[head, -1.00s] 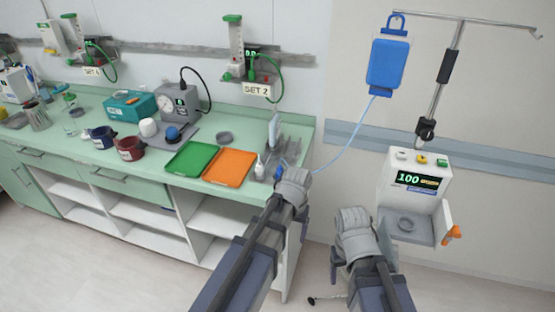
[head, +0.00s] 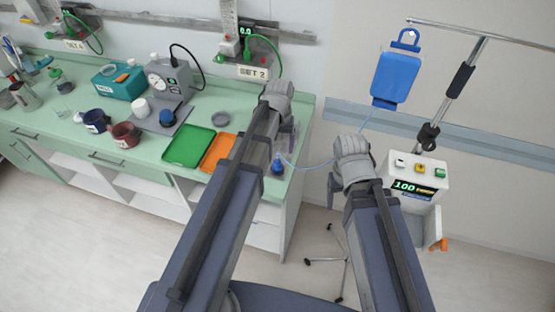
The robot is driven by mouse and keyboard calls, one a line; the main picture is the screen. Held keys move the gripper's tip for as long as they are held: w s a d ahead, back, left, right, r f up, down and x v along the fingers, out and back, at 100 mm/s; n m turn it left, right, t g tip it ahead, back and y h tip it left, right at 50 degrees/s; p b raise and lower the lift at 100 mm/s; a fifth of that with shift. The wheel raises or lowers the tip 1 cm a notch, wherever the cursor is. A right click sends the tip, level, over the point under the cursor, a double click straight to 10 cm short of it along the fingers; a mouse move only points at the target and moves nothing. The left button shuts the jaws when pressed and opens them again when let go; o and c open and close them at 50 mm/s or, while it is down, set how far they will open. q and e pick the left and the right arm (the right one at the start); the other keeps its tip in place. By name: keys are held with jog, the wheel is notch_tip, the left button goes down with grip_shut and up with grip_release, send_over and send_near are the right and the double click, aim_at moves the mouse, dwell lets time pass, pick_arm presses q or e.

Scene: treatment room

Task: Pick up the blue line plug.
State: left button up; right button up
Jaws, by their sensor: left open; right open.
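The blue line plug (head: 277,167) is a small blue piece near the right end of the green counter (head: 305,112). The thin clear line (head: 318,165) sags from the blue bag (head: 397,78) on the pole to the plug's area. My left gripper (head: 278,90) is over the counter's right end, above and beyond the plug in the picture, and does not hold it. My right gripper (head: 351,146) is right of the counter, in front of the wall and near the line. Both grippers are seen from behind, so their fingertips are mostly hidden.
A green tray (head: 189,146) and an orange tray (head: 217,151) lie left of my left arm, which partly covers the orange one. A grey gauge unit (head: 170,78) stands behind them. The white pump (head: 416,176) hangs on the pole at right. The pole's wheeled foot (head: 340,262) shows below.

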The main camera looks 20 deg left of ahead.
aim_at(277, 159)
pick_arm(q)
jog(key=shift+f+b, duration=1.3)
jog(key=shift+f, duration=0.1)
jog(key=f+b, duration=0.2)
jog(key=s+f+b, duration=0.1)
jog(key=f+b, duration=0.1)
jog(key=shift+a+f, duration=0.1)
jog(key=shift+a, duration=0.1)
jog(key=shift+f+b, duration=0.5)
jog(key=shift+b, duration=0.05)
jog(key=shift+r, duration=0.15)
jog(key=shift+c, duration=0.2)
grip_shut()
